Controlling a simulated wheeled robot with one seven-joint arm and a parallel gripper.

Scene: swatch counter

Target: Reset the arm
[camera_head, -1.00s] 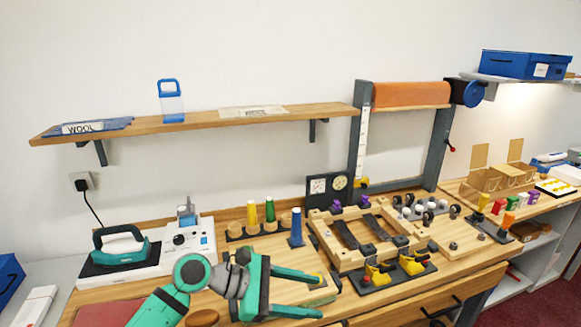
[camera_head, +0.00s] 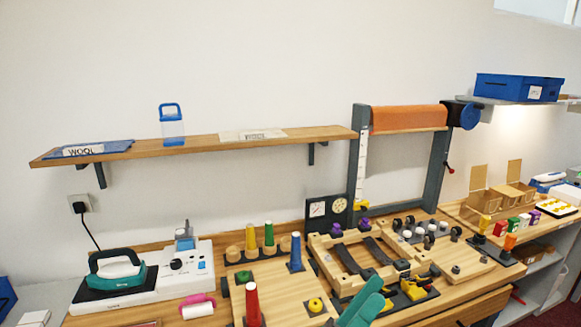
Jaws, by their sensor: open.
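Part of my gripper (camera_head: 364,303) shows as teal fingers at the bottom edge, right of the middle. They are open, with nothing seen between them. They stand in front of the wooden frame (camera_head: 318,243) on the counter, near the yellow-handled clamps (camera_head: 413,290). The rest of my arm is below the picture.
A red cone (camera_head: 252,305), a pink and white roller (camera_head: 197,306) and a yellow knob (camera_head: 315,305) sit on the counter's front. An iron (camera_head: 117,272) and a white unit (camera_head: 190,268) are at left. Blue, green and yellow cones stand behind. A shelf (camera_head: 200,139) hangs above.

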